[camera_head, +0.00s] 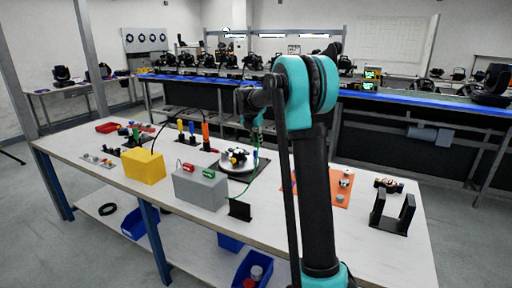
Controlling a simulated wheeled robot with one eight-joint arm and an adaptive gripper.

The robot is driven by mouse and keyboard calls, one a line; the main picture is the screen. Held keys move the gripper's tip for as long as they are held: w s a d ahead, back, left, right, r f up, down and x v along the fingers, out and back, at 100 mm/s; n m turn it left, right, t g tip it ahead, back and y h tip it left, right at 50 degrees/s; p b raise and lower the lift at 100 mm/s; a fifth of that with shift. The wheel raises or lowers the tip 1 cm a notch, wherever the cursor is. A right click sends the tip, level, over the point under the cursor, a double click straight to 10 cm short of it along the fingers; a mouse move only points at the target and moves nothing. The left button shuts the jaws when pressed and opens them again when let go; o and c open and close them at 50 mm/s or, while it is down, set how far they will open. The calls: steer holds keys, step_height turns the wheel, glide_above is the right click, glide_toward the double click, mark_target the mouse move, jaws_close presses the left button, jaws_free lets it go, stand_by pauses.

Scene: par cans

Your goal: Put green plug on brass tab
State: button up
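My gripper (256,122) points down above the table's middle, small and partly merged with the dark background. I cannot tell its finger opening. A thin green cable (256,158) hangs just below it and curves down toward the back of the grey box (202,192). A green plug-like piece (209,172) sits on top of the grey box, beside a red one. I cannot tell whether another green plug is between my fingers. A white round disc (236,168) bears a dark fixture (238,155) with small yellowish spots, left of and below my gripper. No brass tab can be told apart.
A yellow box (144,167) stands left of the grey box. Coloured upright pieces (205,136) stand behind them. A black upright plate (240,210) stands near the front edge. An orange mat (340,196) and a black two-post stand (392,213) are at right.

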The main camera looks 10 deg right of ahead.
steer(key=w+d+f, duration=0.3)
steer(key=w, duration=0.3)
steer(key=w+d+f, duration=0.3)
steer(key=w+f, duration=0.1)
steer(key=w, duration=0.2)
steer(key=w+d+f, duration=0.2)
steer(key=w+f, duration=0.1)
steer(key=w, duration=0.3)
steer(key=shift+d+f, duration=0.4)
steer(key=shift+f, duration=2.65)
steer(key=shift+f, duration=0.15)
steer(key=o, duration=0.5)
steer(key=shift+o, duration=0.7)
steer(key=o, duration=0.4)
steer(key=shift+o, duration=0.2)
